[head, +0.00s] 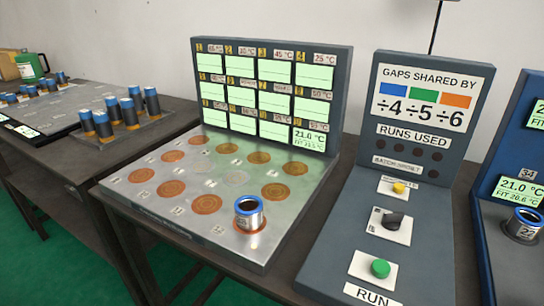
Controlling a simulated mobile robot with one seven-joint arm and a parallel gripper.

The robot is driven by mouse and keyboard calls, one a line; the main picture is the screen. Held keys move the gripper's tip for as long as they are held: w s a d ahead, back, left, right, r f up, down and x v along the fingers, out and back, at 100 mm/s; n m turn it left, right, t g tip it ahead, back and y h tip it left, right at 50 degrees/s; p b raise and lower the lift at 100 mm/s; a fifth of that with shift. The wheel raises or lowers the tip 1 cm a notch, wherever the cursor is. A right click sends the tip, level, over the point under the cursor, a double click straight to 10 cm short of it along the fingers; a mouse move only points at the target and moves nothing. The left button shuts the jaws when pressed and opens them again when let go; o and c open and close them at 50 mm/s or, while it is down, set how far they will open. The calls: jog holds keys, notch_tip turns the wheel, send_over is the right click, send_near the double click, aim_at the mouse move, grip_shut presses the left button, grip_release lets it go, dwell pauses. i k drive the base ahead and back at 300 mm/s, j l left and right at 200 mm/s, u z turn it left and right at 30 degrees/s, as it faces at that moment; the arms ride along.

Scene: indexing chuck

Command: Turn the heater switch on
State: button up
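A grey control panel (353,252) stands right of centre with its base facing up. On it, a black knob-like switch (393,220) sits on a small white plate; its label is too small to read. A yellow button (399,187) is above it and a green button (380,268) below it, over a "RUN" label. No control in view carries a readable heater label, so I cannot tell which is the heater switch or whether it is on. My gripper is not in view.
Left of the panel, a metal plate (140,185) with copper discs holds one blue-rimmed cup (249,214) before an upright display board (257,50). A blue unit (510,180) with another cup (524,222) stands at right. Several blue-topped cylinders (119,105) stand at left.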

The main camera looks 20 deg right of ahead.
aim_at(390, 220)
jog(key=l+z, duration=0.1)
jog(key=z, duration=0.85)
jog(key=k+l, duration=0.05)
